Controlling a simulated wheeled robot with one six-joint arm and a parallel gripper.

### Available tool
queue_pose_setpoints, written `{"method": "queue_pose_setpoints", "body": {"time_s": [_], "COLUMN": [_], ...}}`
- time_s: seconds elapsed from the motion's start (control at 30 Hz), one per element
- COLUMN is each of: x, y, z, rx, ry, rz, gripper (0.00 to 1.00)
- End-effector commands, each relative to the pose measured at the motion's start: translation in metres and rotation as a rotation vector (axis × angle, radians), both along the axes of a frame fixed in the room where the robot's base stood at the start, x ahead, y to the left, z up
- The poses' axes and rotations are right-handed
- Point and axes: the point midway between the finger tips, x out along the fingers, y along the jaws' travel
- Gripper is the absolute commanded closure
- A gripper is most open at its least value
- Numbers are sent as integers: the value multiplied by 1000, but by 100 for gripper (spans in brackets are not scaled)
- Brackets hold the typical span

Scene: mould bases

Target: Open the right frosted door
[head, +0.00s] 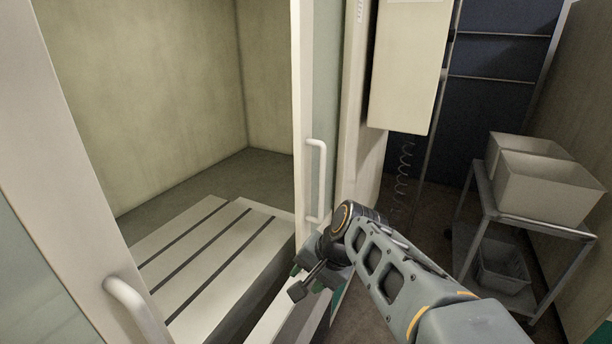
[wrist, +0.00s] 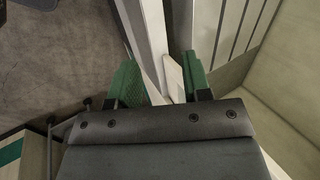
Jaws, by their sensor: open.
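The right frosted door (head: 324,75) stands upright at the right side of a wide opening into the enclosure. Its white bar handle (head: 319,180) is on its left frame. My gripper (head: 318,280) is low, close to the door's lower part and below the handle in the head view. The arm hides part of the door's bottom. In the wrist view my gripper (wrist: 161,82) is open, with green pads on both fingers. A white upright strip and a pale piece (wrist: 172,78) show between the fingers; I cannot tell whether they touch.
The left door's white handle (head: 135,308) is at the lower left. A slotted white table (head: 190,250) lies inside the enclosure. A control box (head: 408,65) hangs right of the door. A cart (head: 530,225) with grey bins (head: 545,185) stands further right.

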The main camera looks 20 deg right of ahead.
Motion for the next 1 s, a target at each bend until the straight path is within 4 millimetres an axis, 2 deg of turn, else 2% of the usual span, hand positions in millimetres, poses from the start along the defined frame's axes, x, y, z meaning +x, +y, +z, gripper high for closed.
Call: {"method": "queue_pose_setpoints", "body": {"time_s": [0.03,0.17,0.3,0.4,0.5,0.6,0.77,1.0], "x": [19,67,110,128,138,142,154,190], "y": [-9,-34,-82,-121,-155,-178,-187,-165], "z": [-1,18,42,57,68,75,81,83], "rx": [158,587,1012,1261,1448,1570,1647,1650], "ry": [45,132,191,211,216,216,218,219], "rz": [-161,-515,-785,-903,-969,-1001,-1014,-1015], "gripper": [56,56,56,56,56,56,56,56]}}
